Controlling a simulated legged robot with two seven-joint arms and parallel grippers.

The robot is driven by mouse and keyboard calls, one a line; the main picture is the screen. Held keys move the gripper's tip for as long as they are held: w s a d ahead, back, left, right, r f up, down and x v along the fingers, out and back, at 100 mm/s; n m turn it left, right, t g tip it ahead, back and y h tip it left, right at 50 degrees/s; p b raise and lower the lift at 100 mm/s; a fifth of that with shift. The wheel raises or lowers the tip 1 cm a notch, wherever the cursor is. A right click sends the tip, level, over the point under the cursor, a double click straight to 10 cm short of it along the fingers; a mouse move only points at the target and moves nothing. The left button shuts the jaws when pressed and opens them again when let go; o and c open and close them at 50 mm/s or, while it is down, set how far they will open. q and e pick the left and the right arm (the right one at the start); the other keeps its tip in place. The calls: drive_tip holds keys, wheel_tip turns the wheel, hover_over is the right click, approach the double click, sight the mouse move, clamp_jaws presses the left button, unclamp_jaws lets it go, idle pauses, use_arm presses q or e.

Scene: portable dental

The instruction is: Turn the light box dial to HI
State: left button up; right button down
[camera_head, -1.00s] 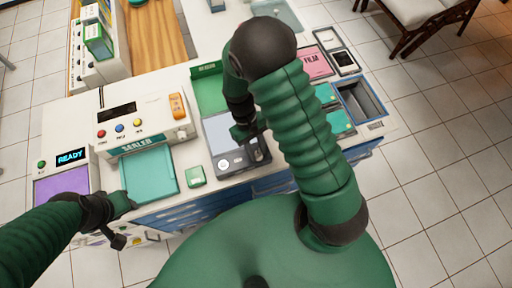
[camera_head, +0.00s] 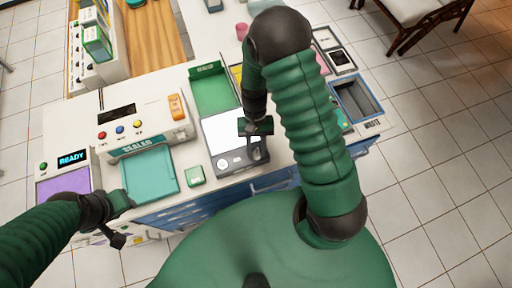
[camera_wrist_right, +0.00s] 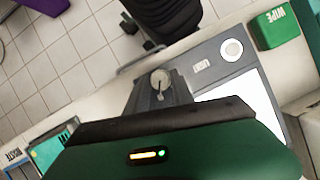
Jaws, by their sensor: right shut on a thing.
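The light box (camera_head: 224,160) is a grey box on the counter, its panel (camera_head: 220,132) lit bright white. Its front strip carries a round white button and a dial at the right end. In the right wrist view the round grey dial (camera_wrist_right: 160,79) shows at the tips of my dark fingers, beside the word LIGHT. My right gripper (camera_head: 254,146) reaches down over the box's right end and is shut on the dial. The dial's marks cannot be read. My left gripper (camera_head: 120,204) is at the counter's front edge by the teal tray; its jaw opening is unclear.
The sealer (camera_head: 145,125) and its teal tray (camera_head: 150,176) stand left of the light box, with a small green WIPE box (camera_head: 195,176) between. A green tray (camera_head: 212,92) lies behind. A waste bin (camera_head: 357,98) is at the right.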

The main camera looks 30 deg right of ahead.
drive_tip(key=shift+s, duration=0.15)
drive_tip(key=c, duration=1.1)
unclamp_jaws()
drive_tip(key=b+v, duration=0.1)
drive_tip(key=v, duration=1.5)
drive_tip(key=shift+w+r+b, duration=0.25)
drive_tip(key=shift+r+b, duration=0.1)
